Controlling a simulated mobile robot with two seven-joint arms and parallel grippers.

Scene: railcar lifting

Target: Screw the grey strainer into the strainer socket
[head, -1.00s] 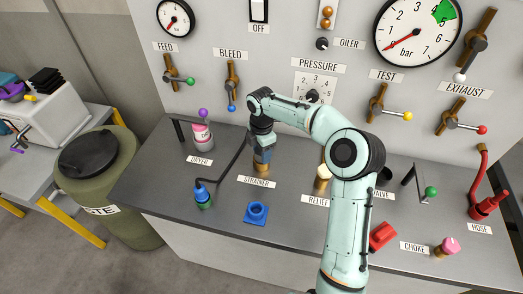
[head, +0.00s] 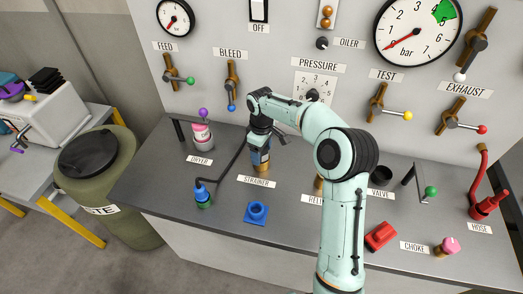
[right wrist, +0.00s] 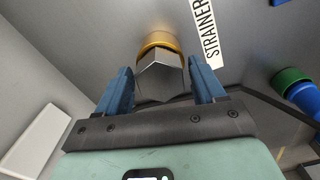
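The grey strainer (right wrist: 162,82) shows in the right wrist view as a faceted grey head over a brass ring, the strainer socket (right wrist: 158,40). The socket also shows in the head view (head: 262,168) behind the STRAINER label. My right gripper (right wrist: 160,70) points down over the socket, with one blue finger on each side of the strainer head. A narrow gap seems to show beside the head, so the fingers look open around it. In the head view the right gripper (head: 261,156) hides most of the strainer. My left gripper is out of view.
A blue square socket (head: 257,213) and a blue-green hose fitting (head: 203,197) stand in front. The dryer cup (head: 202,137) is to the left. A red block (head: 380,236) lies to the right. The panel with valves and gauges rises behind.

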